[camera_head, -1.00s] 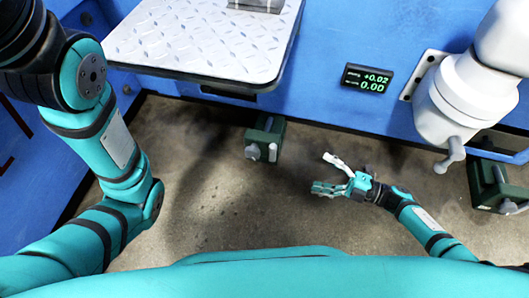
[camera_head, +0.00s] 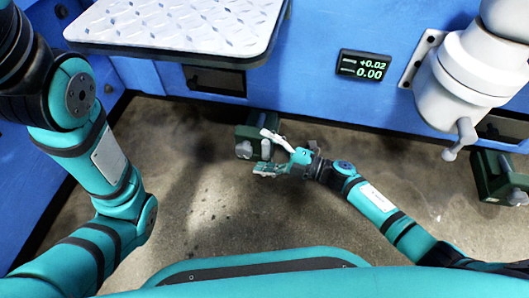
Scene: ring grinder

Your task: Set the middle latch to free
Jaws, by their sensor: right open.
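A dark green latch box (camera_head: 246,130) with a grey handle (camera_head: 243,150) stands on the floor against the blue machine, near the middle of the picture. Another green latch box (camera_head: 490,172) with a grey handle (camera_head: 517,197) is at the right edge. My right gripper (camera_head: 262,152) is open at the right front side of the centre box. Its two fingers point left and overlap the box and part of its handle region, so I cannot tell whether they touch. My left arm runs up the left side; its gripper is out of view.
The diamond-plate platform (camera_head: 180,22) juts from the blue machine wall (camera_head: 310,70) above left. A small display (camera_head: 362,66) reads +0.02 and 0.00. A white jointed fixture (camera_head: 450,90) with a grey lever hangs at the right. The concrete floor (camera_head: 200,210) in front is clear.

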